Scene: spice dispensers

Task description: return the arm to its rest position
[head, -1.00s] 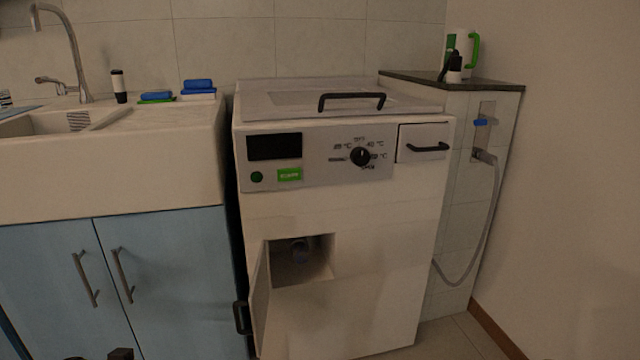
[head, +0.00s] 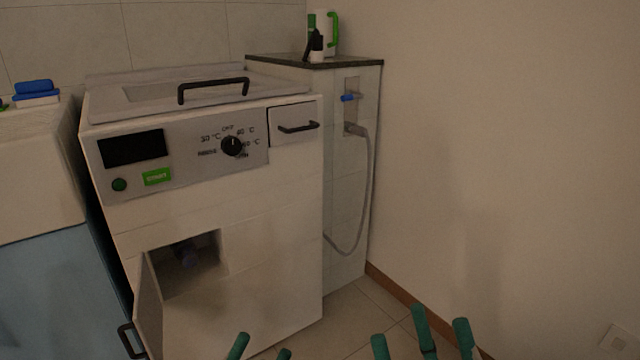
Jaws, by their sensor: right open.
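My right gripper (head: 345,342) shows only as teal fingertips at the bottom edge of the head view. Its fingers are spread apart, with nothing visible between them. The rest of the hand and arm is cut off below the frame.
A white washing machine (head: 268,220) stands at left, its small lower door (head: 147,300) swung open. A blue cabinet (head: 50,275) is at far left. A hose (head: 368,190) hangs beside a tiled ledge (head: 343,225). Floor and bare wall are at right.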

